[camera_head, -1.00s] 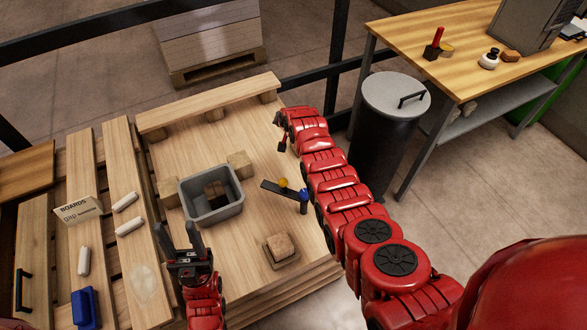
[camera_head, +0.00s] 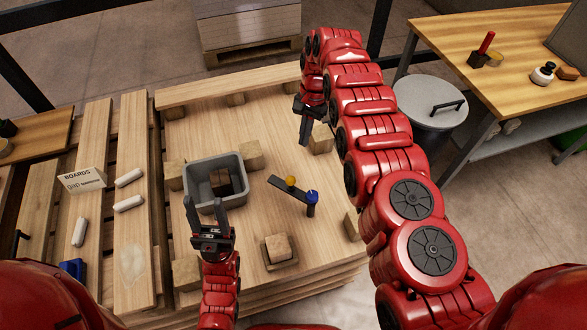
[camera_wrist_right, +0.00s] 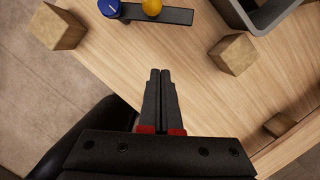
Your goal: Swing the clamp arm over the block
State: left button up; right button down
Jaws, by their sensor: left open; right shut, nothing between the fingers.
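The clamp arm (camera_head: 276,184) is a dark flat bar with a yellow ball (camera_head: 291,182) on it and a post with a blue knob (camera_head: 312,197) at its right end. It points up and left, away from the wooden block (camera_head: 278,247), which sits on a small base nearer to me. The clamp arm also shows at the top of the right wrist view (camera_wrist_right: 172,16). My right gripper (camera_head: 305,128) is shut and empty, beyond the clamp and apart from it. My left gripper (camera_head: 208,216) is open and empty, at the near side of the grey bin.
The grey bin (camera_head: 237,172) with a dark block inside stands left of the clamp. Several wooden cubes (camera_head: 322,139) stand around the board. A lidded bin (camera_head: 425,98) and a workbench (camera_head: 450,35) are at the right. Board between clamp and block is clear.

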aim_at(292, 185)
jog(key=s+a+f+p, duration=0.3)
jog(key=s+f+p, duration=0.2)
jog(key=f+p, duration=0.2)
jog(key=shift+p+x, duration=0.4)
jog(key=shift+x, duration=1)
